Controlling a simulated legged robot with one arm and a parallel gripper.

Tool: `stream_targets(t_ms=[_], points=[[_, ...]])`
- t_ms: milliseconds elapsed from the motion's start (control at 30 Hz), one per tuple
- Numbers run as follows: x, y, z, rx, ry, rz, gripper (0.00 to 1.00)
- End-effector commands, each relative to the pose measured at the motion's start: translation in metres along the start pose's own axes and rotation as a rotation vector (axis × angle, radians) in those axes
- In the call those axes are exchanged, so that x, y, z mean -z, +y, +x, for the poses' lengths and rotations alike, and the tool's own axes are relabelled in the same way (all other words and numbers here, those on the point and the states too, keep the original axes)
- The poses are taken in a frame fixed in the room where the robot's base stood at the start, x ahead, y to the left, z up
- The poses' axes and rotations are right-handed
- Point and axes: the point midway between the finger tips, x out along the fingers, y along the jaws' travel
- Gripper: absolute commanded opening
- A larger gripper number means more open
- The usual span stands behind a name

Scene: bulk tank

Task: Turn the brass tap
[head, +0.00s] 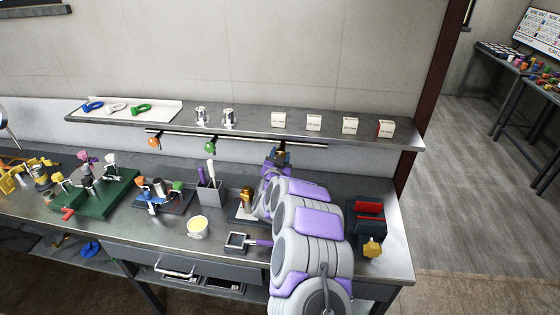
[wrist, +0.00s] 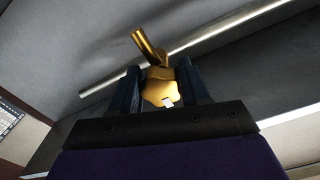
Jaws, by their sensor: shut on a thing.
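The brass tap (wrist: 161,84) is between the two dark fingers of my gripper (wrist: 160,76) in the wrist view. Its rounded body has a small pale mark, and a bar-shaped handle sticks up and to the left beyond the fingers. My gripper is shut on the body. In the head view my gripper (head: 279,157) is just under the wall shelf, near the right part of the rail. Only a small gold patch shows there, and my arm hides most of the rest.
The wall shelf (head: 240,119) runs above, with a rail (head: 180,136) under it. Another brass-coloured piece (head: 247,196) stands on the bench left of my arm. A red-and-dark vise-like block (head: 368,217) is right.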

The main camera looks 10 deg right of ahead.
Motion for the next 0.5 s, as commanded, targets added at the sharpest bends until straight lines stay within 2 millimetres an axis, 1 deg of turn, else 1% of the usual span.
stream_targets(t_ms=[33,333,367,500], points=[[-0.0024,0.0001,-0.0004,0.000,-0.002,0.017,0.16],[-0.0009,-0.0004,-0.0004,0.000,-0.004,0.029,0.16],[-0.0010,-0.0004,-0.0004,0.000,-0.004,0.029,0.48],[-0.0004,-0.0003,-0.0004,0.000,-0.002,0.028,0.61]])
